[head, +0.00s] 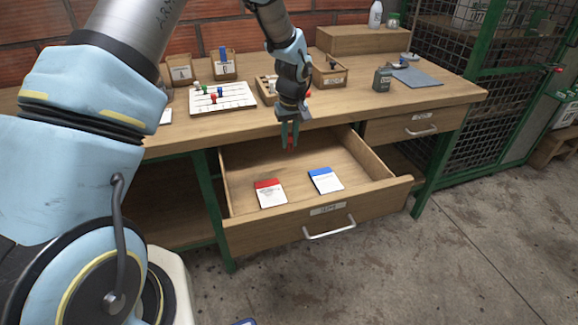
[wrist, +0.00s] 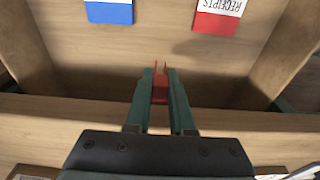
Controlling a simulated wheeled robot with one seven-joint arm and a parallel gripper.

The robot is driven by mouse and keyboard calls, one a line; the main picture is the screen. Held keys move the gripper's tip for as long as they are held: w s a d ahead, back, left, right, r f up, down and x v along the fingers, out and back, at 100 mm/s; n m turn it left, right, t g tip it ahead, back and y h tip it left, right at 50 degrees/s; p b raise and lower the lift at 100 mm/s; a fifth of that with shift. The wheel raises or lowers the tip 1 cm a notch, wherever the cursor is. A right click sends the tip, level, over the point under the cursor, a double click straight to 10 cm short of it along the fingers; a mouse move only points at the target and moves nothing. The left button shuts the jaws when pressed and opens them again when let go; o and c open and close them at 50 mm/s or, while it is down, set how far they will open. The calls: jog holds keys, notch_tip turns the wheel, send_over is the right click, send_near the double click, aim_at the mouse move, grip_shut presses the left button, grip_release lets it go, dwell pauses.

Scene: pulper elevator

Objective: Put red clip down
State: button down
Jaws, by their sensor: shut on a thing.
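My gripper (head: 290,137) is shut on the red clip (wrist: 160,88), holding it between its green fingers above the back part of the open drawer (head: 240,178). The clip shows only as a small red bit between the fingertips in the head view (head: 291,143). In the drawer lie a red-topped card (head: 270,193) at left and a blue-topped card (head: 326,180) at right. In the wrist view, the red-topped card reads "RECEIPTS" (wrist: 217,17) and the blue-topped card (wrist: 108,10) is cut off by the frame. The clip is apart from both cards.
The workbench top (head: 440,98) is just behind the drawer. On it stand a white board with coloured pegs (head: 222,97), a wooden box (head: 330,73) and a dark green tin (head: 382,79). A shut drawer (head: 418,125) is at right. The drawer floor around the cards is bare.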

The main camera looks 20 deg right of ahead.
jog(key=shift+f+p, duration=0.6)
jog(key=shift+f, duration=3.15)
jog(key=shift+f, duration=0.1)
jog(key=c, duration=0.8)
grip_release()
jog(key=r, duration=0.4)
jog(key=s+r+b, duration=0.1)
jog(key=r, duration=0.7)
jog(key=shift+s+a+r+b, duration=0.1)
jog(key=shift+s+b, duration=0.15)
jog(key=shift+b, duration=0.05)
